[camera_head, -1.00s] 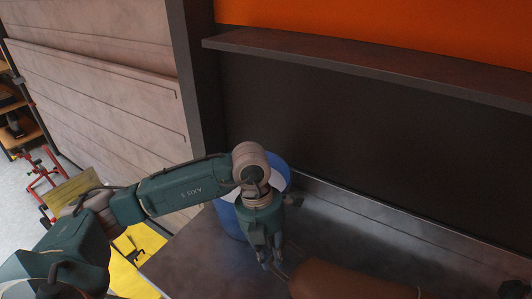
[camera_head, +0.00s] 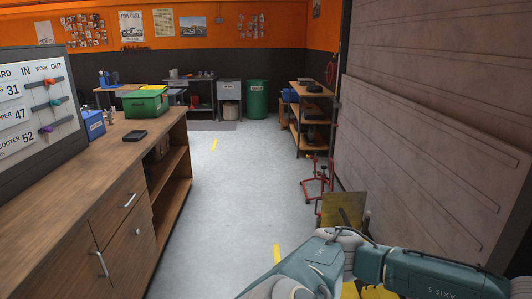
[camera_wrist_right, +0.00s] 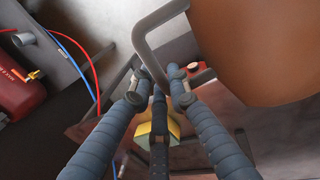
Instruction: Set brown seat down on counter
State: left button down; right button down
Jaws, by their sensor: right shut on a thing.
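The brown seat (camera_wrist_right: 262,48) fills the upper right of the right wrist view, with its underside edge and a bent grey metal tube (camera_wrist_right: 147,38) beside it. My right gripper (camera_wrist_right: 160,88) is shut on this tube, its dark blue fingers closed around it. The seat is outside the head view. A long wooden counter (camera_head: 60,215) with drawers and open shelves runs along the left of the head view. Much of its near top is bare. My arm crosses the lower right of the head view, its gripper out of frame.
On the counter stand a green box (camera_head: 146,101), a black tray (camera_head: 134,136), a blue box (camera_head: 92,124) and a sign board (camera_head: 35,110). Clear grey floor (camera_head: 230,185) lies beside it. A red stand (camera_head: 316,180) is right. A red tank (camera_wrist_right: 18,90) and hoses show in the wrist view.

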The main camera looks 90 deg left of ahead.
aim_at(85, 175)
jog(key=u, duration=1.9)
jog(key=i+j+u, duration=0.1)
jog(key=u, duration=0.4)
jog(key=i+j+u, duration=0.1)
jog(key=u, duration=0.35)
jog(key=i, duration=3.35)
jog(key=i+u, duration=0.2)
jog(key=i, duration=0.15)
jog(key=i+l+u, duration=0.25)
jog(key=i, duration=0.15)
jog(key=j+u, duration=0.1)
jog(key=u, duration=1.15)
